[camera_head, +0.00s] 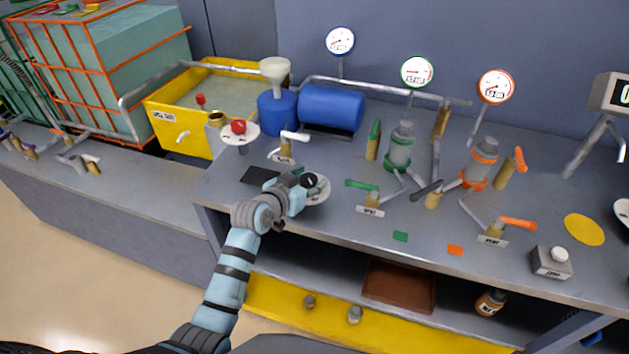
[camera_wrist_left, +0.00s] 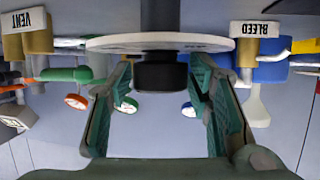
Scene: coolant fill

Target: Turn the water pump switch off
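A black knob (camera_head: 308,180) sits on a round white dial plate (camera_head: 319,194) near the front of the bench; I take it to be the water pump switch, though its label is not readable. My left gripper (camera_head: 296,187) is at this knob from the left. In the left wrist view, the picture is upside down, and the black knob (camera_wrist_left: 160,76) lies between the fingertips of my left gripper (camera_wrist_left: 161,82), under the white plate (camera_wrist_left: 160,42). The fingers are apart, close to the knob's sides; contact cannot be told. The knob's setting is hidden. My right gripper is not in view.
A BLEED valve with white handle (camera_head: 293,137) stands behind the gripper. A green-handled valve (camera_head: 362,185) stands right of the dial plate. A red knob on a white plate (camera_head: 239,127) and a blue tank (camera_head: 331,107) are farther back. A dark flat pad (camera_head: 258,176) lies left.

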